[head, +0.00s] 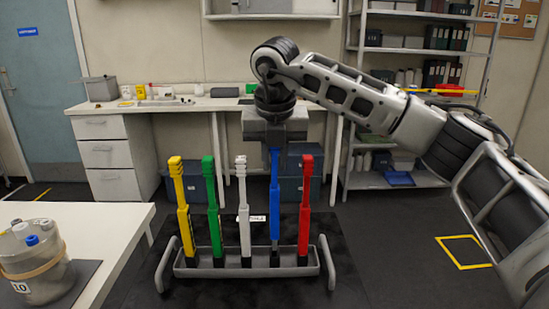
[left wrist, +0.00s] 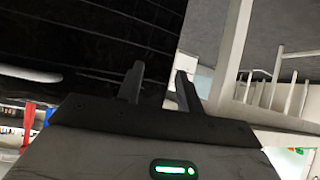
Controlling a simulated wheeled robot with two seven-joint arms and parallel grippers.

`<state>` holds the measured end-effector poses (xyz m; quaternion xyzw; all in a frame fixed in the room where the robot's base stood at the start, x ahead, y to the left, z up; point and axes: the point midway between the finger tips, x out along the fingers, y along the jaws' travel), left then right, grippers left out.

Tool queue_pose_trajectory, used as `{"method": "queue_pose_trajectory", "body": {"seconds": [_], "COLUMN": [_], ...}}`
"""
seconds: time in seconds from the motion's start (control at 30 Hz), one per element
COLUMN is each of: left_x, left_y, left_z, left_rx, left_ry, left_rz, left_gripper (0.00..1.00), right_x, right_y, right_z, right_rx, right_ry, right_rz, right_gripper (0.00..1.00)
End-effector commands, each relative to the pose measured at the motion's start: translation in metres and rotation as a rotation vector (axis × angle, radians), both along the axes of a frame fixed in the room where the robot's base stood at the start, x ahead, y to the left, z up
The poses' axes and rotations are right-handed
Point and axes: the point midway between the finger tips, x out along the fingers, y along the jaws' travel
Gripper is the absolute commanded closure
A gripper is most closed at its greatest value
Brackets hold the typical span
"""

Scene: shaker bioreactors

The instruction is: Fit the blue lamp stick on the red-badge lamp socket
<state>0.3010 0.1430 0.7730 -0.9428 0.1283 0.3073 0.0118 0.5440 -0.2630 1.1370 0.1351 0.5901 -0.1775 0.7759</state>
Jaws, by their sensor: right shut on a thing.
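The blue lamp stick (head: 275,200) stands upright in the grey rack (head: 205,271), fourth from the left, between the white and red sticks. My right gripper (head: 275,143) is shut on its top from above, and the fingers hide the upper end. The stick's black foot is at the rack's level; I cannot tell whether it is fully seated. My left gripper (left wrist: 158,85) shows in the left wrist view with its two fingers apart and nothing between them. It is not in the head view. No red-badge lamp socket can be made out in either view.
Yellow (head: 182,205), green (head: 212,205), white (head: 243,205) and red (head: 305,205) sticks share the rack. A clear vessel (head: 38,275) with a tan band stands on the white table (head: 85,222) at left. A long bench (head: 185,105) and shelves (head: 420,40) are behind.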

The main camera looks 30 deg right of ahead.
Motion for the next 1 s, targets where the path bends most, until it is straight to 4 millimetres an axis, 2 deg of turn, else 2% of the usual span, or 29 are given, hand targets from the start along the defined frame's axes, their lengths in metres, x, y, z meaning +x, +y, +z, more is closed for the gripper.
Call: {"method": "queue_pose_trajectory", "body": {"seconds": [0.53, 1.0], "left_x": [0.0, 0.0], "left_y": [0.001, 0.001], "left_z": [0.021, 0.021], "left_rx": [0.002, 0.002], "left_ry": [0.0, 0.0], "left_rz": [-0.001, -0.001], "left_gripper": [0.64, 0.64], "right_x": [0.0, 0.0], "right_y": [0.0, 0.0], "right_z": [0.029, 0.03], "right_rx": [0.0, 0.001], "right_ry": [-0.001, 0.0], "right_rz": [0.0, 0.0], "right_gripper": [1.0, 1.0]}}
